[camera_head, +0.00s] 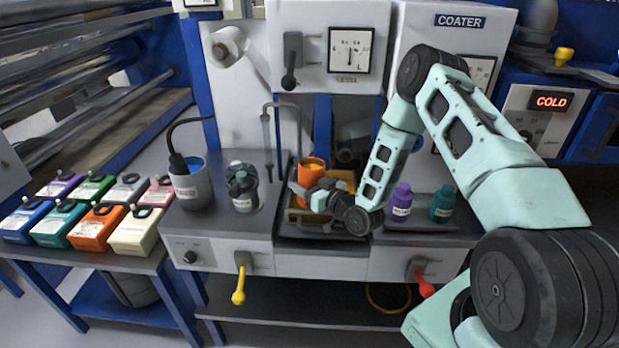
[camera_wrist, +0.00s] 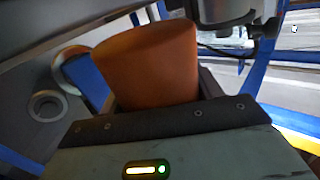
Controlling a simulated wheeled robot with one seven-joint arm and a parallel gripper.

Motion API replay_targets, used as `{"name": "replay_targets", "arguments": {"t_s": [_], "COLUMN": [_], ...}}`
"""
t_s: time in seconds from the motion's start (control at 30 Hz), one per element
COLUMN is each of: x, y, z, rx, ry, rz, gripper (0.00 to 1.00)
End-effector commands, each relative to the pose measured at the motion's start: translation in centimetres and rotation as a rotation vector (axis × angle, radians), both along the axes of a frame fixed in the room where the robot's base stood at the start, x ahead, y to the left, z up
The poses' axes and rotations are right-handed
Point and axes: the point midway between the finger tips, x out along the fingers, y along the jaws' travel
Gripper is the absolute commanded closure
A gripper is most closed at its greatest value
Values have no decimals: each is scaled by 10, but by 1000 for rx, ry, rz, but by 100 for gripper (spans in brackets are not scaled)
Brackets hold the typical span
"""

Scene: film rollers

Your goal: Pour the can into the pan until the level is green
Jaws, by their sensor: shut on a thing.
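An orange can (camera_head: 311,169) is held over the pan. It also shows large and tilted in the wrist view (camera_wrist: 150,65). My gripper (camera_head: 310,187) is shut around the can. The pan (camera_head: 288,232) is a dark-rimmed tray with a brownish-yellow inside, set in the machine front under the can. My gripper and the can hide part of it. I cannot tell whether liquid is running from the can. The level gauge (camera_head: 351,48) is a white dial above, its needle standing near upright; no green shows clearly on it.
Purple (camera_head: 401,200) and teal (camera_head: 443,204) bottles stand right. A yellow lever (camera_head: 239,285) and red lever (camera_head: 424,286) stick out in front. Coloured boxes (camera_head: 96,225) fill the left table.

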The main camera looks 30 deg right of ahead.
Motion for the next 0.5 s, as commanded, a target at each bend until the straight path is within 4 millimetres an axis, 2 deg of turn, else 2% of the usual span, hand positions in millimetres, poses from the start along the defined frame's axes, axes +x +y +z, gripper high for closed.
{"name": "replay_targets", "arguments": {"t_s": [0.5], "x": [-3], "y": [3], "z": [16], "rx": [108], "ry": [52], "rz": [-7], "gripper": [73]}}
